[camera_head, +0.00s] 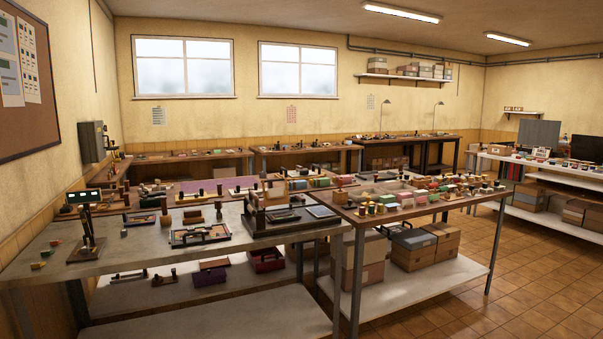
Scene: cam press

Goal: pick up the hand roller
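I cannot pick out the hand roller with certainty; the tools on the benches are small at this distance. Several small dark-handled tools stand or lie on the grey bench (130,262) at the front left. A flat framed piece (200,235) with a dark bar lies near its middle. A dark press-like device (262,217) stands near its right end. An upright tool on a dark base (88,240) stands on the left part. Neither my left nor my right gripper is in view.
A wooden-topped table (345,212) with several small coloured blocks and stamps adjoins on the right. Cardboard boxes (412,252) sit on its lower shelf. A dark red bin (265,260) is under the grey bench. More benches line the back wall. The tiled floor (530,285) at right is clear.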

